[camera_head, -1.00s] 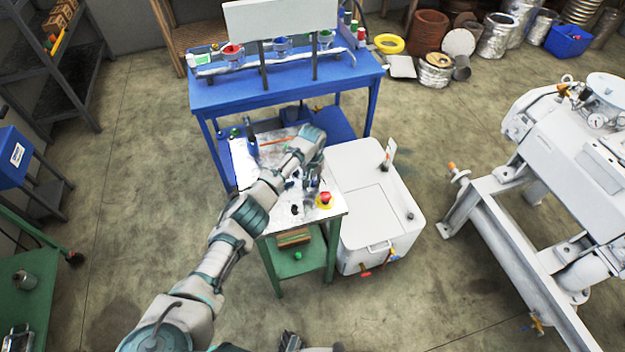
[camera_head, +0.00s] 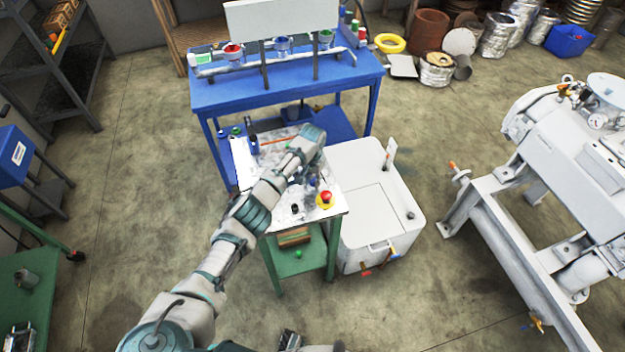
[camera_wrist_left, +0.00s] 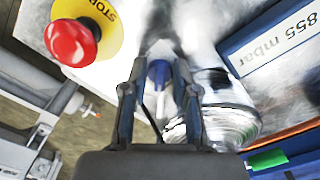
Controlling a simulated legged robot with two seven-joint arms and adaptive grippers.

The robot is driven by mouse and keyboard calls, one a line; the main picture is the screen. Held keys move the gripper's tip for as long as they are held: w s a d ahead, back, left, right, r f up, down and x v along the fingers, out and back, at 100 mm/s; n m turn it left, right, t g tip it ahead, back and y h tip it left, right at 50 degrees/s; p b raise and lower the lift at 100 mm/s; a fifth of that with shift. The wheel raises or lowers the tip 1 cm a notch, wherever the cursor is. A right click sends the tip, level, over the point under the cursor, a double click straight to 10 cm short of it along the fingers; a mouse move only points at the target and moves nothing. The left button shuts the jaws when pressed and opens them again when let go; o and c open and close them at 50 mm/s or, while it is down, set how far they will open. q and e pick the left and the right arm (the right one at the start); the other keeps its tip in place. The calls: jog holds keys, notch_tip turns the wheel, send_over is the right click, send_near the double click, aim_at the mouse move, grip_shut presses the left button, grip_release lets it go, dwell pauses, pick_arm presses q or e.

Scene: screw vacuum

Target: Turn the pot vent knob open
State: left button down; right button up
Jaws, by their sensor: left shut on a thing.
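My left gripper (camera_head: 311,181) reaches down over the small table beside the blue bench. In the left wrist view its two dark fingers (camera_wrist_left: 160,88) are shut on a small blue knob (camera_wrist_left: 158,72), which shows between them. A shiny, rounded metal or glass vessel (camera_wrist_left: 228,112), probably the pot, stands just right of the fingers and is partly hidden by them. The knob's lower part and its vent position are hidden. A dark gripper-like part (camera_head: 290,339) at the bottom edge of the head view seems to be my right gripper, too cut off to read.
A red stop button on a yellow base (camera_head: 325,199) sits at the table's near right corner, close to my left gripper. A blue display reading 855 mbar (camera_wrist_left: 275,40) stands right of the vessel. A white cabinet (camera_head: 380,215) adjoins the table's right side.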

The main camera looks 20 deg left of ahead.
aim_at(313, 180)
pick_arm(q)
jog(key=c, duration=0.9)
grip_release()
jog(key=shift+w, duration=0.15)
jog(key=shift+d, duration=0.1)
notch_tip(313, 180, up, 7)
jog(key=shift+r, duration=0.4)
jog(key=shift+d, duration=0.15)
